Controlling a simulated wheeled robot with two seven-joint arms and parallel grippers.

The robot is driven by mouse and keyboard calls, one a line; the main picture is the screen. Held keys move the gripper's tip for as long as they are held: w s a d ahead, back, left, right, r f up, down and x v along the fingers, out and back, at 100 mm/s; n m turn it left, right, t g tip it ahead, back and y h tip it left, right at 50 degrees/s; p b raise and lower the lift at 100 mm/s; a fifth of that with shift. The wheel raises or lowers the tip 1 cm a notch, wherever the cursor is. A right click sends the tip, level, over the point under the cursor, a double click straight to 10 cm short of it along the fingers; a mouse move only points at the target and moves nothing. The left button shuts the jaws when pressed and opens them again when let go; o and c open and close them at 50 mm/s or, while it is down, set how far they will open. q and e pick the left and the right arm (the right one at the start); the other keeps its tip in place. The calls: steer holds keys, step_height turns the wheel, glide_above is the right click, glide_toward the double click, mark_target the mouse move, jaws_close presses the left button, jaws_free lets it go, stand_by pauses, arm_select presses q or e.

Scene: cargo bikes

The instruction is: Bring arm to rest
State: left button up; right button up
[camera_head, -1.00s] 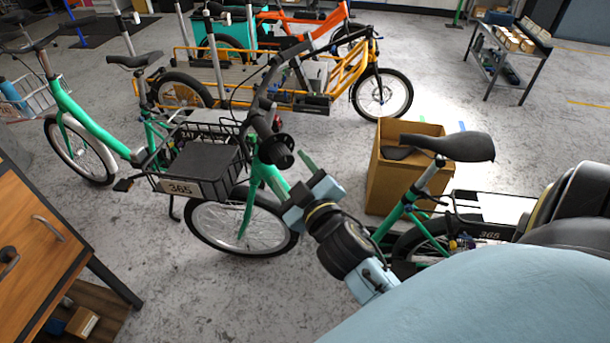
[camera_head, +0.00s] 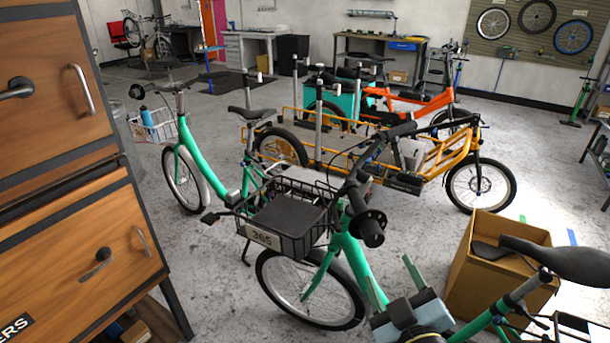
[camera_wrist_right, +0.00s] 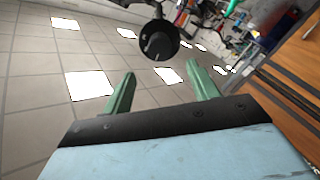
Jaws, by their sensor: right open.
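My right gripper (camera_head: 412,272) is at the bottom of the head view, with a light blue body and a green finger pointing up. In the right wrist view my right gripper (camera_wrist_right: 161,69) has two green fingers spread apart with nothing between them. In the head view it appears just right of the front frame of a green bike (camera_head: 345,250) with a black basket (camera_head: 285,215). Beyond the fingertips in the wrist view is a dark round part (camera_wrist_right: 158,45), apparently on a handlebar. My left gripper is not in view.
A wooden drawer cabinet (camera_head: 60,150) fills the left. An open cardboard box (camera_head: 490,280) and a black bike saddle (camera_head: 560,258) are at the lower right. A yellow cargo bike (camera_head: 450,175) and an orange bike (camera_head: 415,108) stand behind. Grey floor is open at the centre left.

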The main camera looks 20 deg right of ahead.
steer(key=s+a+f+g+y, duration=0.1)
steer(key=s+a+f+g, duration=0.15)
steer(key=f, duration=0.85)
steer(key=s+a+f+g+y, duration=0.1)
steer(key=f+g, duration=0.2)
steer(key=f, duration=0.9)
steer(key=s+a+f+g+y, duration=0.1)
steer(key=s+a+f+g, duration=0.1)
steer(key=f, duration=0.9)
steer(key=s+d+f+m+g, duration=0.2)
steer(key=s+f+g, duration=0.5)
steer(key=s+f, duration=1.1)
steer(key=shift+s+y, duration=0.4)
steer(key=shift+s, duration=0.5)
steer(key=s, duration=0.2)
steer(key=s+d+f+g, duration=0.1)
steer(key=s, duration=0.1)
steer(key=s+f+g, duration=0.1)
steer(key=s, duration=0.2)
steer(key=shift+d+f+m, duration=0.15)
steer(key=shift+d+m, duration=0.15)
steer(key=shift+d, duration=0.05)
